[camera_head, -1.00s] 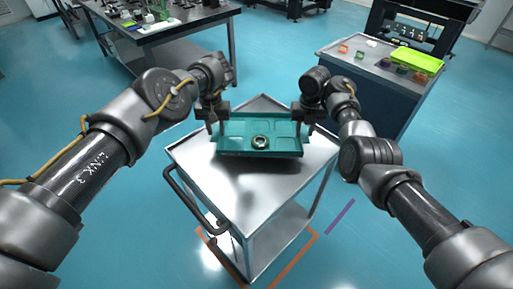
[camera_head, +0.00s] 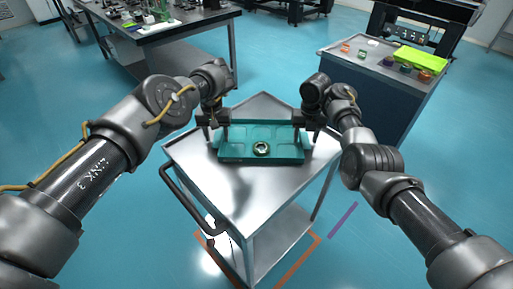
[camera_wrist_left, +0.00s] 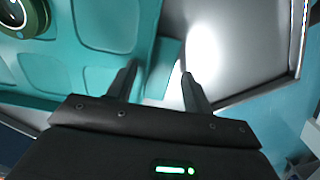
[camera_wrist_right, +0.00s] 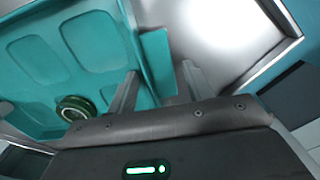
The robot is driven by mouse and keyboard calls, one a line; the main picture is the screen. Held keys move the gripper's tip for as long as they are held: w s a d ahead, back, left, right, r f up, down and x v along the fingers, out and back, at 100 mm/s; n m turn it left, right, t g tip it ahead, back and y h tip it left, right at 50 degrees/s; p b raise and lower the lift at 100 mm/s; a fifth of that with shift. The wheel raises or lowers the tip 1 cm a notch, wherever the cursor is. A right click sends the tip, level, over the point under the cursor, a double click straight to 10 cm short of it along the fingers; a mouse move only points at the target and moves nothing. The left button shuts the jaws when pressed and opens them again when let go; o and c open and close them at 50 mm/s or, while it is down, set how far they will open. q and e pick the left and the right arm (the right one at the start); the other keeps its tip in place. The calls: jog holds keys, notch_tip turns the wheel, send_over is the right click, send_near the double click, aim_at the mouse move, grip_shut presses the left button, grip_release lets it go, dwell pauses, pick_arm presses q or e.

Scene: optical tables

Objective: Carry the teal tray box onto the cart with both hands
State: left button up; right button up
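The teal tray box (camera_head: 235,154) appears to rest level on the metal top of the cart (camera_head: 240,190), toward its far end. It also shows in the left wrist view (camera_wrist_left: 100,75) and the right wrist view (camera_wrist_right: 100,40). A round dark-green part with a metallic ring (camera_head: 261,149) lies inside it. My left gripper (camera_head: 220,132) is at the tray's left end, fingers spread on either side of a teal end tab (camera_wrist_left: 160,72). My right gripper (camera_head: 309,132) is likewise open around the right end tab (camera_wrist_right: 157,62). Finger contact with the tabs is not clear.
A dark optical table (camera_head: 170,33) with equipment stands at the back left. A side table (camera_head: 345,52) at the right holds a lime-green tray (camera_head: 420,61) and several small parts. Orange and purple floor marks (camera_head: 343,220) lie around the cart. The cart's front top is bare.

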pick_arm(q)
notch_tip(320, 180, up, 12)
pick_arm(e)
notch_tip(320, 180, up, 12)
dwell(1.2)
dwell(0.4)
